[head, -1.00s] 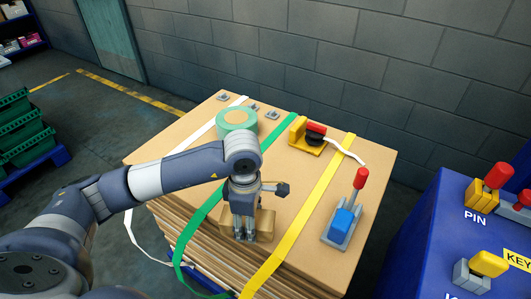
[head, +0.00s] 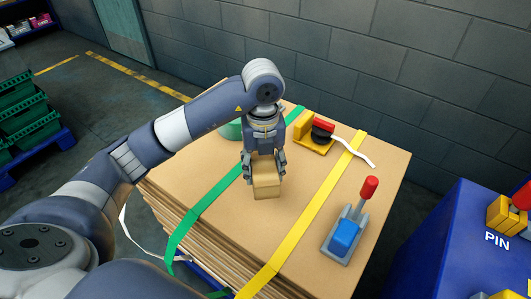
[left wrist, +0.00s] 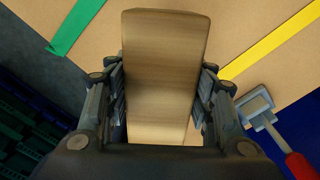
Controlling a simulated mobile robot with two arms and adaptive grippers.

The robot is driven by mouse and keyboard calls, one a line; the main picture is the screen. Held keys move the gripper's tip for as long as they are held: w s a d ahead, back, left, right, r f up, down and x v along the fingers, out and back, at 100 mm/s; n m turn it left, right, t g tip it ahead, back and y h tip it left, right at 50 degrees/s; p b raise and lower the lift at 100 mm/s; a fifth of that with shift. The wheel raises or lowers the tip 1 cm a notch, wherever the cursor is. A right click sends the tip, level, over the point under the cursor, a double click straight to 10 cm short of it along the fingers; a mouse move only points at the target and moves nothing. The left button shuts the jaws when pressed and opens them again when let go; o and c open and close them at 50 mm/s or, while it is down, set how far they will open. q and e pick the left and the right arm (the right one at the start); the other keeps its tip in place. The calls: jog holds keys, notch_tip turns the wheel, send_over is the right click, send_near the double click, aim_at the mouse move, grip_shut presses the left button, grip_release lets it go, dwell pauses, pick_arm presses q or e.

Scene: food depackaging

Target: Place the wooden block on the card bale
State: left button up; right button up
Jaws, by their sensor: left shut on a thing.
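The wooden block (head: 266,186) is held in my left gripper (head: 264,176), over the card bale (head: 330,200) between its green and yellow straps. In the left wrist view the block (left wrist: 163,70) fills the space between the fingers of the left gripper (left wrist: 160,95), which is shut on it. The bale top (left wrist: 236,25) shows beyond the block in that view. I cannot tell how large the gap is between the block's underside and the bale. My right gripper is not in view.
On the bale are a green strap (head: 215,195), a yellow strap (head: 310,220), a blue tool with a red handle (head: 346,232), a yellow-and-red tool (head: 315,134) and a partly hidden green tape roll (head: 231,130). A blue cabinet (head: 440,240) stands at right.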

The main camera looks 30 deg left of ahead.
pick_arm(q)
jog(key=shift+f, duration=0.45)
notch_tip(320, 180, down, 4)
jog(key=shift+f+p, duration=0.1)
jog(key=shift+p, duration=0.45)
jog(key=shift+f+p, duration=0.4)
jog(key=shift+f, duration=2.1)
jog(key=o, duration=1.2)
